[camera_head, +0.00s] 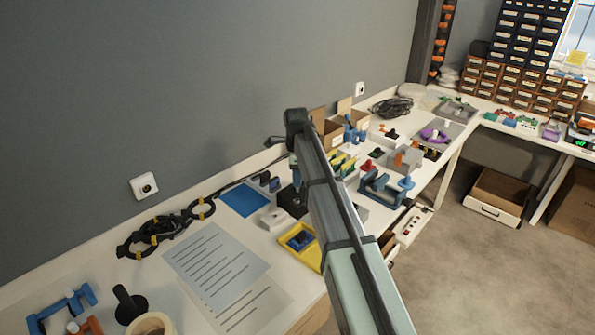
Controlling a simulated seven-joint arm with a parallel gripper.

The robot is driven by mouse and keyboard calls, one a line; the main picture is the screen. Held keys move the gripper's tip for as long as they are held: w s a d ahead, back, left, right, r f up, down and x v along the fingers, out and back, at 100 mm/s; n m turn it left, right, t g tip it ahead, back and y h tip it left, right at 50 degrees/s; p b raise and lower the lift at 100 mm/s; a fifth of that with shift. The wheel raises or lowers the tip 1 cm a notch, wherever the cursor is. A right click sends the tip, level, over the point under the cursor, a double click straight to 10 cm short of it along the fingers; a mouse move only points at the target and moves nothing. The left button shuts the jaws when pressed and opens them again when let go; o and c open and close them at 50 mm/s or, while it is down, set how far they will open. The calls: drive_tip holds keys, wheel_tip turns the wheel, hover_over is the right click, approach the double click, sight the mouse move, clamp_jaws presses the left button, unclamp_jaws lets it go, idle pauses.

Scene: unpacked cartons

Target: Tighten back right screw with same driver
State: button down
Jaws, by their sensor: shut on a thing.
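My gripper cannot be made out; my own arm crosses the middle of the view and covers part of the bench. No driver and no back right screw can be picked out. A grey block with an orange part (405,159) stands on the bench right of my arm. A blue bracket-like part (382,188) sits in front of it. Small parts near my arm are partly hidden.
Left of my arm lie printed sheets (216,264), a blue mat (244,200), a yellow tray (300,258) and a coiled black cable (150,238). Open cartons (327,128) stand at the back by the wall.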

drive_tip(key=shift+f, duration=0.8)
drive_tip(key=shift+f, duration=1.3)
drive_tip(key=m, duration=1.1)
drive_tip(key=shift+w+m, duration=0.1)
drive_tip(key=shift+m, duration=1.6)
drive_tip(key=shift+n, duration=1)
drive_tip(key=shift+r, duration=0.2)
